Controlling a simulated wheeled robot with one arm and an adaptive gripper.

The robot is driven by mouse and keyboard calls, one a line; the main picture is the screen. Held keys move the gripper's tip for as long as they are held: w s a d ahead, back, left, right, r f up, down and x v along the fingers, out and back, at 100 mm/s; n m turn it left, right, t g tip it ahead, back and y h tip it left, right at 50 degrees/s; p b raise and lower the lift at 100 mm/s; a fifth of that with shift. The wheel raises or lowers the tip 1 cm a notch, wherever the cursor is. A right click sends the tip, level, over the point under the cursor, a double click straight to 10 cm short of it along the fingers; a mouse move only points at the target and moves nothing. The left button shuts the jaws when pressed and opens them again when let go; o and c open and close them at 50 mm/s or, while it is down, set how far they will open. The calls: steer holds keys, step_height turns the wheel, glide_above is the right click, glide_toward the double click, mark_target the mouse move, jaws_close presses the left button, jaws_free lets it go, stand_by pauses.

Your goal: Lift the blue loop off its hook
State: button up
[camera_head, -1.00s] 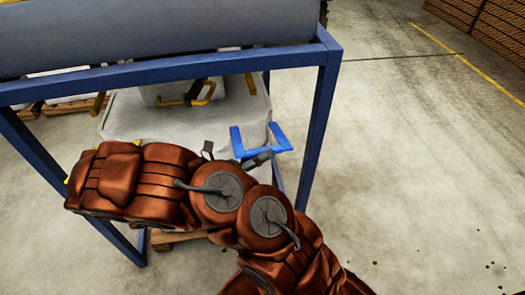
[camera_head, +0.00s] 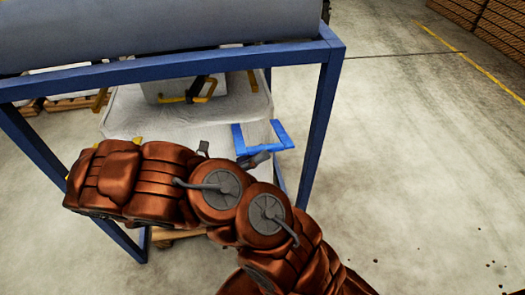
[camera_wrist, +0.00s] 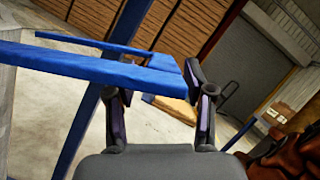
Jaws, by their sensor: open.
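The blue loop (camera_head: 276,149) is a flat angular band beside the white bulk bag, inside the blue frame. In the wrist view the blue loop (camera_wrist: 100,67) runs in from the left and its closed end lies across the space between my fingertips. My gripper (camera_wrist: 155,92) is open, with one dark finger on each side and nothing clamped. I cannot tell how deep the band sits between the fingers or whether it touches them. In the head view my gripper (camera_head: 256,160) shows as a dark piece just below the loop, partly behind my brown arm. The hook is not clearly visible.
A blue frame (camera_head: 318,120) with a grey roller or drum (camera_head: 160,32) on top stands around the white bag (camera_head: 125,110). A blue post (camera_wrist: 85,130) crosses the wrist view at left. Open concrete floor (camera_head: 420,160) lies to the right, with stacked wooden crates (camera_head: 495,25) beyond.

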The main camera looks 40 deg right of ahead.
steer(key=v, duration=1)
steer(key=shift+a, duration=0.2)
steer(key=shift+w+f, duration=0.1)
